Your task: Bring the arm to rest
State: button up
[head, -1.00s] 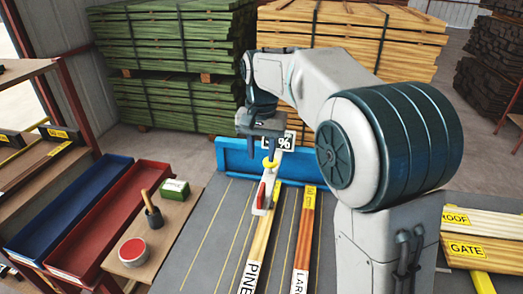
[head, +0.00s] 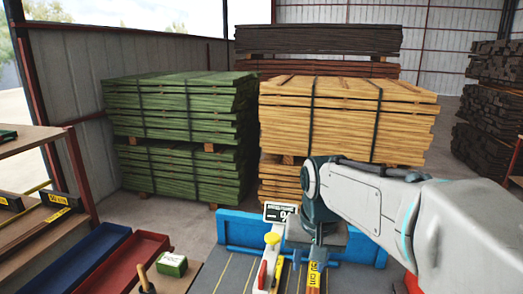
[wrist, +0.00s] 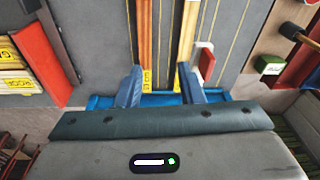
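My arm reaches in from the right in the head view, its forearm stretched over the grey bench. My gripper (wrist: 160,88) shows in the wrist view with two blue-grey fingers apart and nothing between them. It points down at the bench near the blue end stop (head: 236,228). Whether the fingers touch anything cannot be told.
A white tool with a yellow knob (head: 272,239) and red part stands on the bench, beside a small % display (head: 280,212). Blue (head: 85,262) and red (head: 120,268) trays lie at left. Green (head: 180,125) and yellow (head: 345,120) timber stacks stand behind.

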jog(key=s+d+f, duration=0.2)
jog(key=s+f, duration=0.1)
jog(key=s, duration=0.3)
jog(key=s+d+f+n+t, duration=0.1)
jog(key=s+d+f, duration=0.1)
jog(key=s, duration=0.4)
jog(key=shift+s+d+f+t, duration=0.2)
jog(key=shift+d+f+t, duration=0.15)
jog(key=shift+d, duration=0.3)
